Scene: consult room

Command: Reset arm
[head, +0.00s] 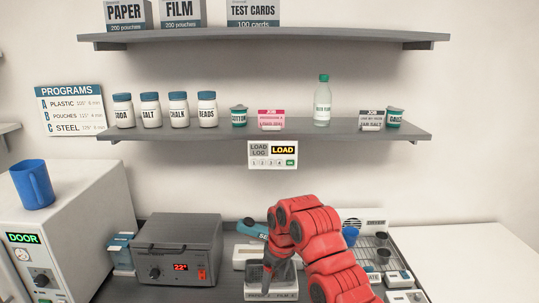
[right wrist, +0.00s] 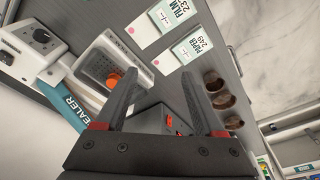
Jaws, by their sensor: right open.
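My right arm (head: 318,245), red, reaches over the counter from the bottom right in the head view. Its dark gripper (head: 271,270) points down above a small labelled tray (head: 258,295) and partly hides it. In the right wrist view the gripper (right wrist: 158,88) has its two dark fingers spread apart, with nothing held between them. Past the fingers are a grey box with a red display (right wrist: 165,122) and a bin with a grey basket (right wrist: 108,72) holding something orange. My left gripper is not in view.
A blue sealer (head: 251,228) lies behind my right arm. A grey box with a red display (head: 178,252) stands to the left, beside a white unit (head: 75,225) with a blue mug (head: 33,184) on top. A shelf (head: 280,133) with jars spans the wall. The right-hand counter (head: 465,262) is clear.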

